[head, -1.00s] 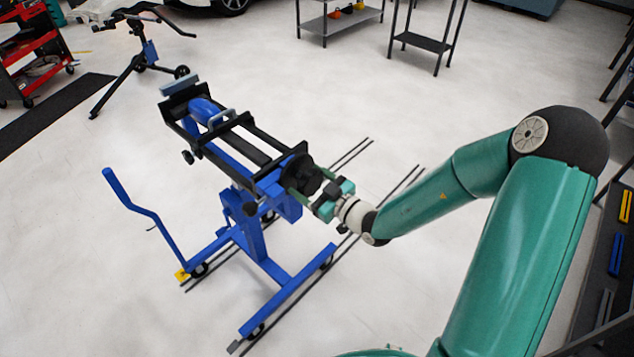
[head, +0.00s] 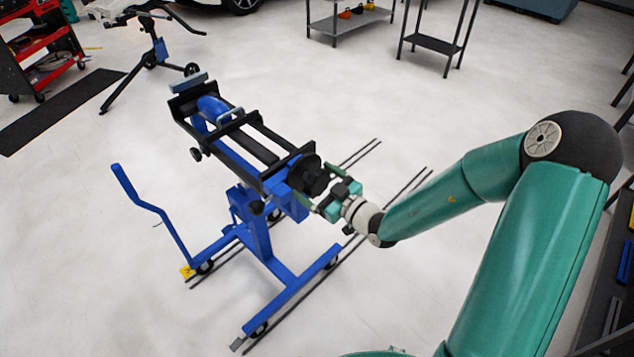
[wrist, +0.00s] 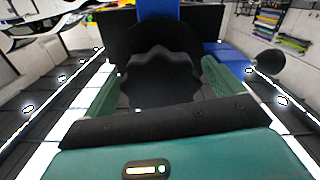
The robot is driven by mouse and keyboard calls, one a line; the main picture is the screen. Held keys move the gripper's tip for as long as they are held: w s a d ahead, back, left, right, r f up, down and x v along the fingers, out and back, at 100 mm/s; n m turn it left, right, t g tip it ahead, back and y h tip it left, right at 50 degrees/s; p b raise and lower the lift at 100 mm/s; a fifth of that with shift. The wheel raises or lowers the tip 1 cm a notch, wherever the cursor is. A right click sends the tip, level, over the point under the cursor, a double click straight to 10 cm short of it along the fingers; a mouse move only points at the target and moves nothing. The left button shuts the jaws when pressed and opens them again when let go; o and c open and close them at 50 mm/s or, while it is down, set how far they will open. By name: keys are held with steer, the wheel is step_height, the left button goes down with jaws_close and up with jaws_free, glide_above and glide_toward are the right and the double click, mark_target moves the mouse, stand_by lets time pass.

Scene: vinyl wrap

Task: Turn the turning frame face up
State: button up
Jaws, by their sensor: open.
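The turning frame (head: 262,139) is a black rectangular frame on a blue wheeled stand (head: 258,240), in the middle of the head view. A blue rounded part lies in its far end. A dark lobed hand knob (head: 313,178) sits at its near end. My gripper (head: 325,187) is at this knob, with its green fingers on either side of it. In the wrist view the knob (wrist: 160,80) fills the space between the two spread fingers (wrist: 160,95). I cannot tell whether the fingers touch it. The gripper is open.
A blue bent handle (head: 150,210) rises from the stand's left side. Dark rails (head: 385,212) run along the floor under the stand. Another stand (head: 150,55) and a red tool cart (head: 40,50) are at the far left.

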steer(key=v, duration=1.3)
steer(key=shift+s+d, duration=0.2)
steer(key=shift+s, duration=0.15)
